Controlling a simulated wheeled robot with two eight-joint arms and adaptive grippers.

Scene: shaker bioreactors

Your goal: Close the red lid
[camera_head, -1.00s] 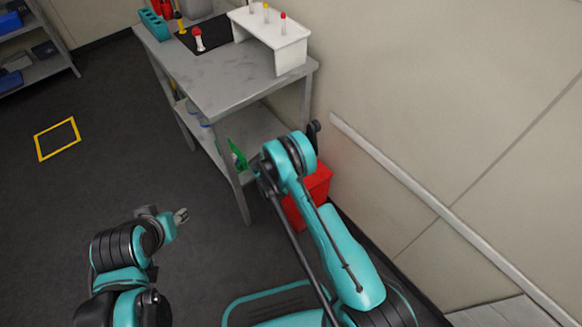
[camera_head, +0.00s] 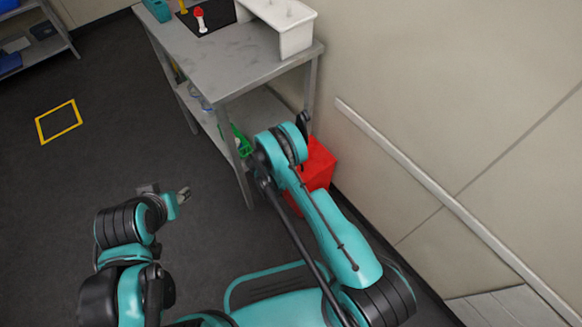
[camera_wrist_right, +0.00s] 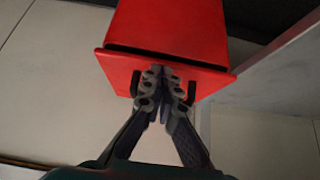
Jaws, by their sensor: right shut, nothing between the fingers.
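A red bin (camera_head: 319,165) stands on the floor by the wall, partly hidden behind my right arm in the head view. In the right wrist view its red body (camera_wrist_right: 170,22) is at the top. The wider red lid (camera_wrist_right: 118,70) lies across it, with a dark gap between lid and body. My right gripper (camera_wrist_right: 164,75) is shut and empty, its fingertips overlapping the lid's middle; I cannot tell if they touch. My left gripper (camera_head: 183,194) hangs over open floor, away from the bin, too small to read its opening.
A grey metal table (camera_head: 220,75) stands beside the bin, its leg close to my right arm. It carries a white rack (camera_head: 285,22) and a red-capped tube (camera_head: 200,18). The wall (camera_head: 440,90) is close on the right. Floor on the left is clear around a yellow square (camera_head: 59,121).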

